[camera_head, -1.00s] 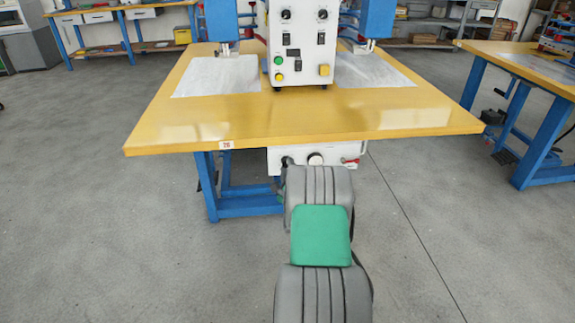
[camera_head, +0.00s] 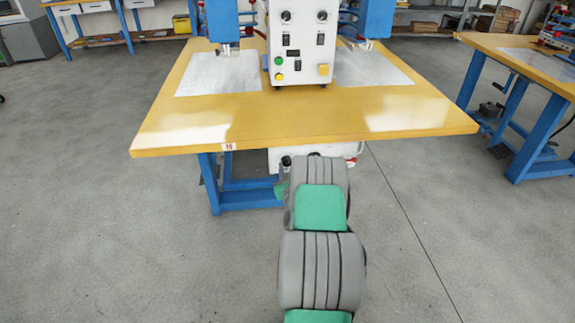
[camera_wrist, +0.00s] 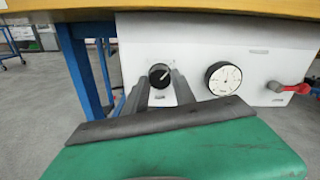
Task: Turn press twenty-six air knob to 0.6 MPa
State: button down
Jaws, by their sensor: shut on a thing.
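The black air knob (camera_wrist: 160,75), with a pale mark on its face, sits on the white panel (camera_wrist: 216,40) under the table edge in the wrist view. My gripper (camera_wrist: 161,84) has its two dark fingers on either side of the knob, shut on it. A round white dial gauge (camera_wrist: 223,78) is to the right of the knob. Its needle is too small to read surely. In the head view my arm covers most of the panel and hides the gripper. A small number tag (camera_head: 228,147) is on the table's front edge, its digits blurred.
A red-handled valve (camera_wrist: 297,88) sticks out right of the gauge. The yellow tabletop (camera_head: 300,125) overhangs the panel. A blue table leg (camera_wrist: 80,75) stands left of the fingers. The grey floor is open on both sides.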

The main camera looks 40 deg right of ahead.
jog(key=shift+m, duration=0.3)
jog(key=c, duration=1)
grip_release()
jog(key=shift+c, duration=0.2)
jog(key=v, duration=0.7)
jog(key=shift+s+a+b, duration=0.25)
jog(key=shift+s+b, duration=0.05)
jog(key=shift+b, duration=0.1)
